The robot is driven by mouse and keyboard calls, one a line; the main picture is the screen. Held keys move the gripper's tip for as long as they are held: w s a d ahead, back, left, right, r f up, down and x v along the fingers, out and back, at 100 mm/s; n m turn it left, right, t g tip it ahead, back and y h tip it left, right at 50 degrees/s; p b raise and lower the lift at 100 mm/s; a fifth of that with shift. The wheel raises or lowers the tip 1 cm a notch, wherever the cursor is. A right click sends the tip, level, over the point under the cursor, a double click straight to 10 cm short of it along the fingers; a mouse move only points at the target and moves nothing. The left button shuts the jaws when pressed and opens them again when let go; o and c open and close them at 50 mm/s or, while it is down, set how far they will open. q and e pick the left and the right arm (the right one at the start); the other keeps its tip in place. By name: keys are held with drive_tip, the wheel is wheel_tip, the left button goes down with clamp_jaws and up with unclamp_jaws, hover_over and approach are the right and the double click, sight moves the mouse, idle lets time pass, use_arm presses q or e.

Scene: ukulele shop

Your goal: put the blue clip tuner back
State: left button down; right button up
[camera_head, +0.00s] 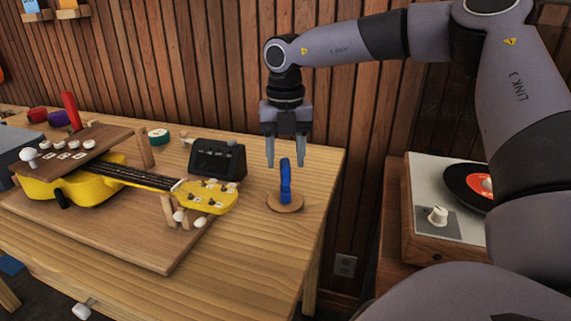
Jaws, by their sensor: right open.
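The blue clip tuner (285,182) stands upright on a small round wooden base (285,204) near the right end of the wooden workbench. My right gripper (286,164) points straight down just above and around the top of the tuner. Its two fingers are apart, and the tuner's top shows between or just below the fingertips. I cannot tell whether either finger touches it. My left gripper is not in view.
A yellow ukulele (84,187) lies on a wooden board (160,245) at the left, its headstock towards the base. A black box (217,160) stands behind the headstock. A record player (432,216) sits right of the bench, past a gap. The bench front right is clear.

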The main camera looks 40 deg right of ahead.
wheel_tip(320, 180, up, 9)
drive_tip(key=p, duration=0.1)
drive_tip(key=shift+a, duration=0.1)
idle(0.6)
